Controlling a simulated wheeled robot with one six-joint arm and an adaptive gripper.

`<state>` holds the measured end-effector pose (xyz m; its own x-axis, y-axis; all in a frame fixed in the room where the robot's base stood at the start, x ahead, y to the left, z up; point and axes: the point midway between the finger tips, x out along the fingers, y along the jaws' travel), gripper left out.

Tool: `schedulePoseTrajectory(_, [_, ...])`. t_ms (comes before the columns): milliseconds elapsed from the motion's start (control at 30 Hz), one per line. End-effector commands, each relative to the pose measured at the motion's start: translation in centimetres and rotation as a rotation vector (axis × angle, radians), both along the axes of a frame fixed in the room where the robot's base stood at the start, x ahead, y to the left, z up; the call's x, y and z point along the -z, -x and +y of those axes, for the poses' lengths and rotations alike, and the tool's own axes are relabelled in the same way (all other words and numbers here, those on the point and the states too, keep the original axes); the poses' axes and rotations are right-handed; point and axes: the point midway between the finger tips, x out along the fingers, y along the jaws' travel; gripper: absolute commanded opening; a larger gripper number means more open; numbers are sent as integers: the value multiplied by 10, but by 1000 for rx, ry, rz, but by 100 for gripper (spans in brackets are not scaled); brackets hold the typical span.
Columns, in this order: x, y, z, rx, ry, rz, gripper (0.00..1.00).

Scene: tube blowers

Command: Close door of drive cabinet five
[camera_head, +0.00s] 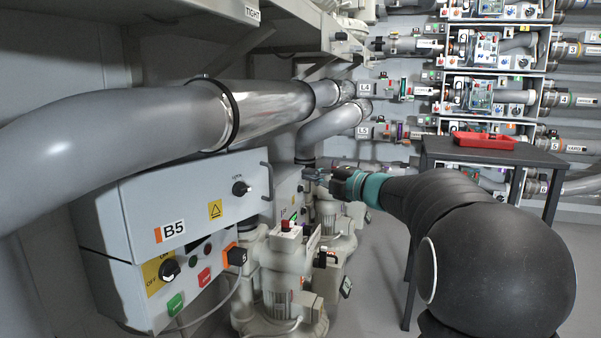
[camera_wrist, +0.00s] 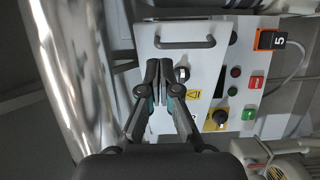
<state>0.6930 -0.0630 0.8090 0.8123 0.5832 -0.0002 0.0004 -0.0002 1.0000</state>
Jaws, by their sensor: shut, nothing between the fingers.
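Drive cabinet five's door (camera_head: 195,205) is a light grey panel labelled B5 at the left in the head view. It carries a dark bar handle (camera_head: 267,182), a black lock knob (camera_head: 241,188) and a yellow warning label. In the wrist view the door (camera_wrist: 150,28) also shows, with its handle (camera_wrist: 184,43) near the top. My gripper (camera_head: 310,175) is shut and empty, to the right of the handle in the head view. In the wrist view my gripper (camera_wrist: 159,62) appears in front of the door, below the handle.
Below the door is a control box (camera_head: 145,295) with a rotary switch and buttons. A large grey pipe (camera_head: 110,130) runs above the cabinet. Pumps (camera_head: 285,265) stand right of it. A dark table (camera_head: 490,155) with a red tray (camera_head: 483,140) stands behind my arm.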

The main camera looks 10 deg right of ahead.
Motion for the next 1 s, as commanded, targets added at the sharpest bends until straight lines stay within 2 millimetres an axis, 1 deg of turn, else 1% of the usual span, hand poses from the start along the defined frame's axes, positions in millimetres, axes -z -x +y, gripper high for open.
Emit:
schedulePoseTrajectory(33, [1, -6, 6, -5, -1, 1, 0])
schedulePoseTrajectory(400, [1, -62, 47, -6, 1, -1, 0])
schedulePoseTrajectory(600, [1, -88, 67, -6, 0, -1, 0])
schedulePoseTrajectory(800, [0, -102, 76, -5, 0, -1, 0])
schedulePoseTrajectory(1000, [0, -106, 79, -5, 1, -1, 0])
